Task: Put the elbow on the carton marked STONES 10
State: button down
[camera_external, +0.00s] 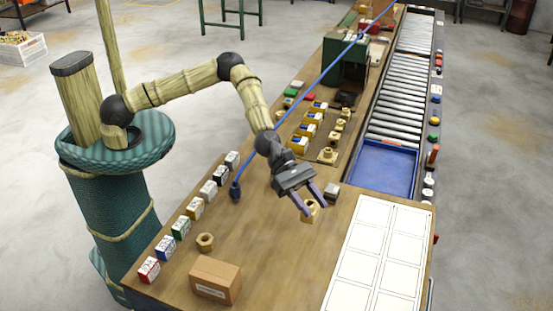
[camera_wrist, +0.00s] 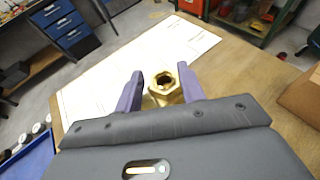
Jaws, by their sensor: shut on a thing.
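My gripper (camera_external: 316,206) is shut on a brass fitting, apparently the elbow (camera_external: 311,213), above or at the bench top near the white printed sheet. In the wrist view the elbow (camera_wrist: 165,86) sits between the two purple fingers (camera_wrist: 162,92), its hexagonal open end facing the camera. Whether it touches the bench is unclear. A row of small cartons stands along the bench's left edge: red (camera_external: 149,269), blue (camera_external: 166,246), green (camera_external: 181,228), yellow (camera_external: 195,208) and black-and-white ones (camera_external: 208,191). Their lettering is too small to read, so I cannot tell which says STONES 10.
A brown cardboard box (camera_external: 216,281) and a brass hex fitting (camera_external: 205,242) stand at the near left. A blue cable-like line (camera_external: 300,96) crosses the view.

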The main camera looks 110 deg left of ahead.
jog(key=s+d+r+m+g+h, duration=0.3)
jog(key=s+d, duration=0.5)
jog(key=d, duration=0.4)
jog(key=s+d+r+m+g+h, duration=0.2)
jog(key=s+d+r+m+g, duration=0.2)
jog(key=s+d, duration=0.5)
jog(key=d+r, duration=0.1)
jog(key=d, duration=0.1)
jog(key=shift+d+m+g+h, duration=0.3)
jog(key=shift+d+m+h, duration=0.05)
jog(key=shift+m+h, duration=0.05)
jog(key=shift+w, duration=0.1)
send_over(213, 271)
jog(key=shift+f+p, duration=0.4)
jog(key=shift+f, duration=2.5)
jog(key=shift+f, duration=0.1)
jog(key=shift+f+p, duration=0.35)
jog(key=shift+f, duration=1.65)
